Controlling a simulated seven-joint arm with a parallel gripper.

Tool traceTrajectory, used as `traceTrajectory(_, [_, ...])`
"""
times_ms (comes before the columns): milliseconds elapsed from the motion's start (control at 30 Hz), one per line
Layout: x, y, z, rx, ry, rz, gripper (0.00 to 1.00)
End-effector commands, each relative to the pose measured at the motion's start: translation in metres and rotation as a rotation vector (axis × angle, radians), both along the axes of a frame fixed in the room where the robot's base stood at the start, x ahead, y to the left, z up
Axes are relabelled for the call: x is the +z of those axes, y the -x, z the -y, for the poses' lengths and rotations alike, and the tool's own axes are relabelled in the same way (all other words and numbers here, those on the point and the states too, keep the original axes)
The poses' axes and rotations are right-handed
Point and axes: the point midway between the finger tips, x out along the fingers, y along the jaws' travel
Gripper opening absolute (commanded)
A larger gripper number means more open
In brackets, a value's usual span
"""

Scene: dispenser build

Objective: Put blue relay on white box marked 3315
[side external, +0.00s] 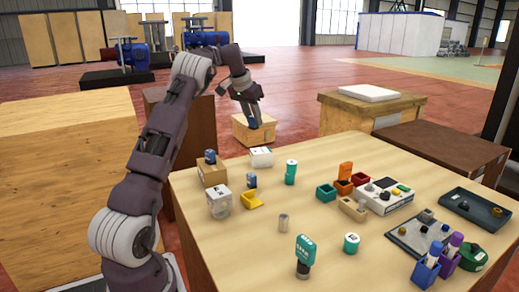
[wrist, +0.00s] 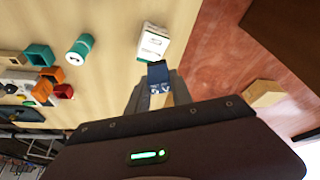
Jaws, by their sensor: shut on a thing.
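My gripper (side external: 252,117) is shut on a dark blue relay (side external: 253,123) and holds it up near the table's far edge. In the wrist view the blue relay (wrist: 158,72), with small white markings, sits between the fingertips (wrist: 157,92). A white box (side external: 261,157) stands near that far edge, below my gripper in the side view. In the wrist view the white box (wrist: 153,40) appears just beyond the relay; its dark print is too small to read. Whether relay and box touch is unclear, but the side view shows a gap between them.
A brown box (side external: 212,174) with a blue item (side external: 210,156) stands left of the white box. Another blue item (side external: 251,181), a yellow tray (side external: 251,201) and a teal-capped bottle (side external: 291,172) stand nearby. Bins and devices fill the right side of the table (side external: 330,262).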

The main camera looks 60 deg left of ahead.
Motion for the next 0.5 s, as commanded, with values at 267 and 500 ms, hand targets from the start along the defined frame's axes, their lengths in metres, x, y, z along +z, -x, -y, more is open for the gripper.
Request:
traceTrajectory(267, [-0.058, 0.0, 0.002, -0.001, 0.004, -0.004, 0.0])
traceTrajectory(500, [-0.087, 0.0, 0.001, -0.003, 0.0, -0.001, 0.0])
